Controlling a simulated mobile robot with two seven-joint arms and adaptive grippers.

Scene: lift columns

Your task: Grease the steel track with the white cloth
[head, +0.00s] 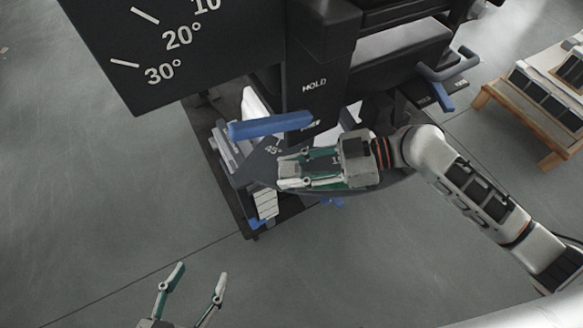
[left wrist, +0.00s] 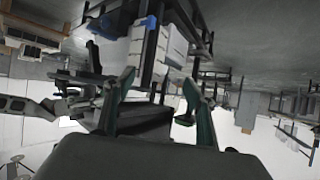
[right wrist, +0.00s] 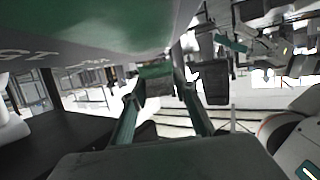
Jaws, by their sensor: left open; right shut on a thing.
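My right gripper (head: 284,176) is at the machine, in front of the dark curved plate with angle markings (head: 262,160). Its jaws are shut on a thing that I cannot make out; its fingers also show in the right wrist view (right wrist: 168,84). I cannot clearly pick out the white cloth or the steel track in any view. A white piece (head: 256,106) shows behind the blue handle, but I cannot tell what it is. My left gripper (head: 201,270) is open and empty above the floor at the bottom; it also shows open in the left wrist view (left wrist: 158,80).
A blue handle (head: 270,127) juts left from the dark machine column (head: 318,60), close above my right gripper. A dark angle board (head: 170,50) fills the upper left. A wooden-legged bench (head: 545,157) stands at the right. The grey floor (head: 90,200) at left is clear.

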